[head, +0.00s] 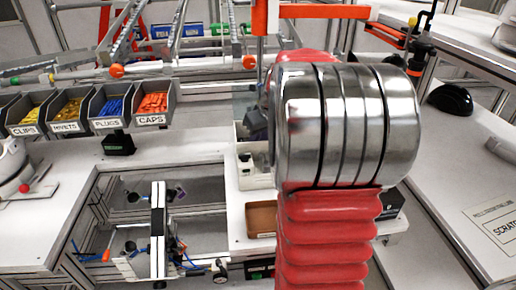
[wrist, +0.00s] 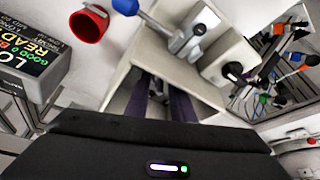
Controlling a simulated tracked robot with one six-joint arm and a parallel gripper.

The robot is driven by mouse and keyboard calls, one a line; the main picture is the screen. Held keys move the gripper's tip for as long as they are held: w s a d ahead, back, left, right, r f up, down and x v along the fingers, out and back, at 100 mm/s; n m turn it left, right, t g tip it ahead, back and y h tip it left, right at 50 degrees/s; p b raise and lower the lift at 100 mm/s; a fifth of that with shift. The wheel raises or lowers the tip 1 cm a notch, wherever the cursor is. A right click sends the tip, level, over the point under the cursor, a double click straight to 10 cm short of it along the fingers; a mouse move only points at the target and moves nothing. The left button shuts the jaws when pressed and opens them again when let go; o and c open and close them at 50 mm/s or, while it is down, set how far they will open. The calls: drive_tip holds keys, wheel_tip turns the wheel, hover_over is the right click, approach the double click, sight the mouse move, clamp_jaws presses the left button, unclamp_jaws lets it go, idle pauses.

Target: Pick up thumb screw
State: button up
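I cannot single out the thumb screw with certainty in either view. The dark body of my gripper (wrist: 160,148) fills the bottom of that view, and no fingertips are clear.
In the wrist view, a red cup (wrist: 88,25) and a lettered grey box (wrist: 35,62) are at left. In the head view, labelled bins (head: 90,105) hold small parts at left. A brown tray (head: 261,219) is below the white bin (head: 254,180). The right bench (head: 445,165) has free room.

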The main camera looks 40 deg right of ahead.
clamp_jaws()
wheel_tip(320, 180, up, 10)
idle(0.7)
idle(0.4)
